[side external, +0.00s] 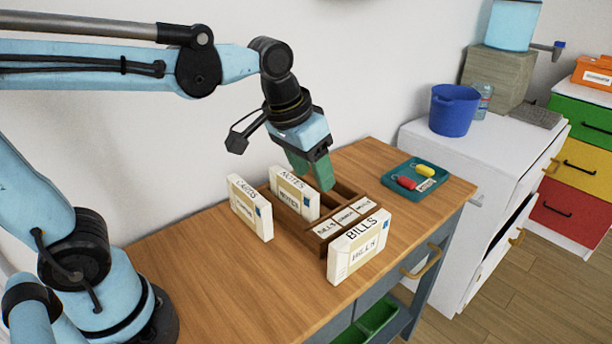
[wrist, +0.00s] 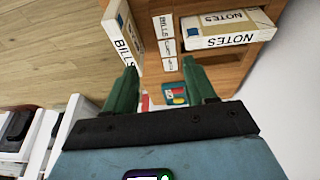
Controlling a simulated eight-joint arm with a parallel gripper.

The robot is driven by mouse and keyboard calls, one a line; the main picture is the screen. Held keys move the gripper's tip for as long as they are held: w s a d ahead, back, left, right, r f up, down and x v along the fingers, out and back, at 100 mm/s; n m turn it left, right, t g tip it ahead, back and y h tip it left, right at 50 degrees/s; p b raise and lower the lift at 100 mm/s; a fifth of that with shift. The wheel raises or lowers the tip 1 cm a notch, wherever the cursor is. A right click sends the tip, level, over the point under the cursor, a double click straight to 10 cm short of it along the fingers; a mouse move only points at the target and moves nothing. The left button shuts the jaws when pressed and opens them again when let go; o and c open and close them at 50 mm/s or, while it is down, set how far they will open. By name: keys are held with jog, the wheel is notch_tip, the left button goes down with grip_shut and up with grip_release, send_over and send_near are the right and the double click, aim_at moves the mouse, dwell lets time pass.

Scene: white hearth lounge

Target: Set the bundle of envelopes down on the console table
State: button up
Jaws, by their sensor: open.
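Three white envelope bundles with tan bands are at the console table (side external: 200,250). The BILLS bundle (side external: 358,250) stands upright on the wood by the sorter's near right end. The CARDS bundle (side external: 250,212) stands upright at the sorter's left. The NOTES bundle (side external: 293,196) stands at the sorter's back left; whether it sits inside a slot I cannot tell. My gripper (side external: 314,172) is above the sorter's back part, its green fingers apart. In the wrist view my gripper (wrist: 162,77) is open with nothing between the fingers; BILLS (wrist: 124,38) and NOTES (wrist: 228,28) lie beyond them.
The wooden sorter (side external: 313,240) has slots labelled BILLS, CARDS and NOTES. A teal tray (side external: 416,178) with a red and a yellow item is at the table's right. A white cabinet with a blue bucket (side external: 454,110) stands beyond. The table's left front is clear.

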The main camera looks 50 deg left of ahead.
jog(key=s+a+f+t, duration=0.3)
jog(key=s+a+f, duration=0.1)
jog(key=s+a, duration=0.1)
jog(key=shift+s+y, duration=0.2)
jog(key=shift+y, duration=0.1)
